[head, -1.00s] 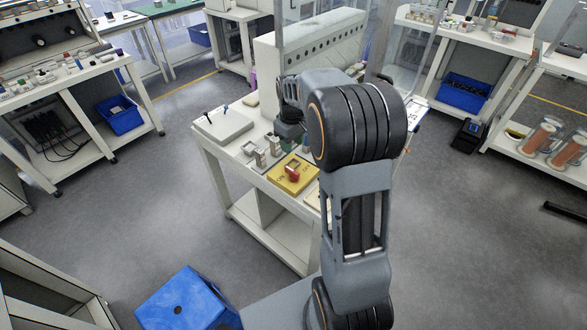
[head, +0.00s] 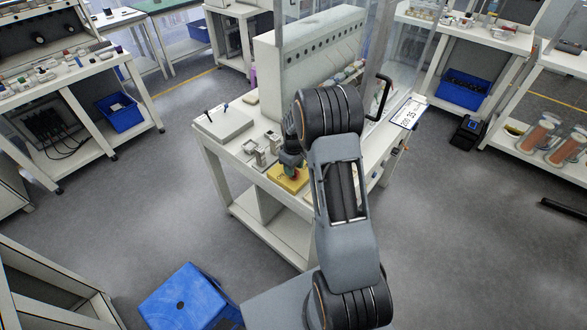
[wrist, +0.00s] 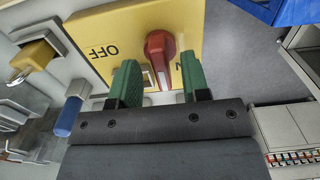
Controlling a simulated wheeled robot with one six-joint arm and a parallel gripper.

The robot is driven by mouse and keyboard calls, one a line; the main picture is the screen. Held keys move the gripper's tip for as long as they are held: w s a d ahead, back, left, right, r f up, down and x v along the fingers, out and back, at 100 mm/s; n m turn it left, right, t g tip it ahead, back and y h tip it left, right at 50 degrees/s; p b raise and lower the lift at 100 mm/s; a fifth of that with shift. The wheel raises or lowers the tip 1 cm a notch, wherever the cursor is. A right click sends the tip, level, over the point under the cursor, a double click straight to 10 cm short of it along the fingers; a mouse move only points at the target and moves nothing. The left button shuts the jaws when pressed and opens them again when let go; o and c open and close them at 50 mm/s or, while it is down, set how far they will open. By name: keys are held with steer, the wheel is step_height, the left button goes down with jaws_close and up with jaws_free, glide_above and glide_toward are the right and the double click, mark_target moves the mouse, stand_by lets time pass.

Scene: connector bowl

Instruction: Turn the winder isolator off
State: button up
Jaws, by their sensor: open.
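The winder isolator is a yellow box (head: 285,182) on the front part of the white bench, with a red rotary handle (wrist: 159,50). In the wrist view its yellow face (wrist: 105,38) shows OFF upside down at the left; lettering at the right is partly hidden by a finger, with an N visible. The handle lies nearly upright in that view. My gripper (wrist: 159,84) is open, its green fingers on either side of the handle's near end, with gaps visible; contact cannot be told. In the head view my gripper (head: 291,168) is over the box and hides most of the handle.
A yellow padlock-like piece (wrist: 34,56) and a blue-tipped part (wrist: 68,116) lie left of the isolator in the wrist view. Metal fittings (head: 262,151) stand beside it on the bench. A tall grey machine panel (head: 310,65) rises behind. A blue stool (head: 183,297) stands on the floor.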

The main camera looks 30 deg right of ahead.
steer(key=shift+f, duration=0.65)
jaws_close()
